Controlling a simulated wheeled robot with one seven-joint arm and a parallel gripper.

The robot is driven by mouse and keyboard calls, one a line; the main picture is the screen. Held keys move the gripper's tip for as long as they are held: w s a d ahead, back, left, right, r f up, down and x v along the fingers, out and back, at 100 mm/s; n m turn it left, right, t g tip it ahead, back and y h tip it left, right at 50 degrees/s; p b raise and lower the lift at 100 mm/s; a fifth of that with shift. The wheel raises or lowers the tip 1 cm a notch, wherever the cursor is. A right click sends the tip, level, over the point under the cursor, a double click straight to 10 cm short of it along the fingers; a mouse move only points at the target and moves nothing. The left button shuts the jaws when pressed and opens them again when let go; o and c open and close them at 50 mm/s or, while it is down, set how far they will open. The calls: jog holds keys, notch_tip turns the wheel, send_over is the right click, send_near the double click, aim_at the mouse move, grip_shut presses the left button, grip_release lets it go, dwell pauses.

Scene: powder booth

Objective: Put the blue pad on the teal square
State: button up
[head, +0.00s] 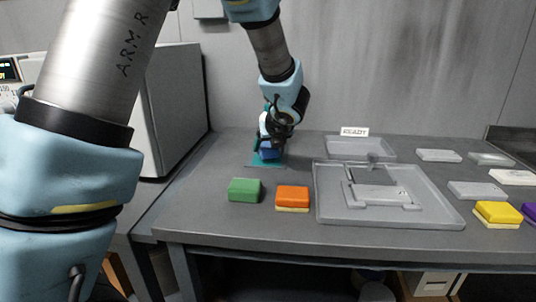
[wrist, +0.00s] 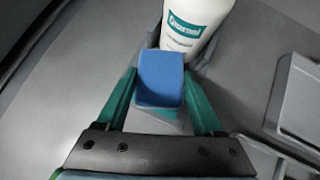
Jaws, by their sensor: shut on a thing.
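The blue pad (wrist: 160,78) is between the two teal fingers of my gripper (wrist: 161,85) in the wrist view. In the head view, my gripper (head: 269,148) points down with the blue pad (head: 268,153) low in it. The teal square (head: 257,164) lies on the bench directly under the pad and is partly hidden by it. I cannot tell whether the pad touches the square.
A white bottle (wrist: 194,22) with a teal label stands just beyond the pad. Green (head: 245,190) and orange (head: 292,197) pads lie nearer the front. A grey tray (head: 330,212) is to the right, with yellow (head: 498,212) and pale pads beyond it.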

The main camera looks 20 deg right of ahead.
notch_tip(320, 180, down, 2)
jog(key=shift+f+b, duration=0.1)
jog(key=shift+b, duration=0.3)
jog(key=o, duration=1.5)
jog(key=shift+c, duration=0.2)
jog(key=d+p+v, duration=0.1)
jog(key=v, duration=1.1)
jog(key=shift+a, duration=0.5)
